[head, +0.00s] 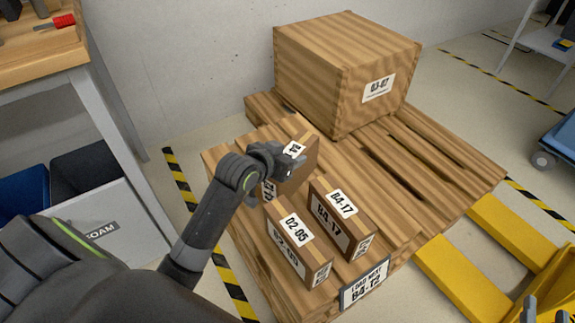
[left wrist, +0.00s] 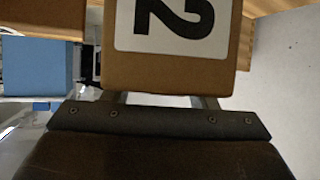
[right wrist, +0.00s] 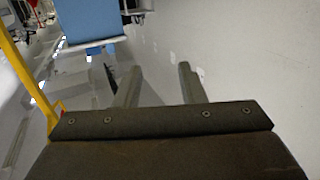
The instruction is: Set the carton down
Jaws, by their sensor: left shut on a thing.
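My left gripper (head: 286,164) is shut on a brown carton (head: 305,170) at the near left part of the wooden pallet (head: 405,215). The carton's white label is mostly hidden by the gripper; a large 2 on the carton (left wrist: 170,68) shows in the left wrist view. I cannot tell whether its underside touches the pallet.
A large wooden crate marked 03-07 (head: 340,85) stands at the pallet's back. A sign (head: 364,286) is on the pallet's near edge. Yellow forks (head: 465,285) lie at right. A workbench (head: 60,68) and grey bin (head: 125,225) stand at left.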

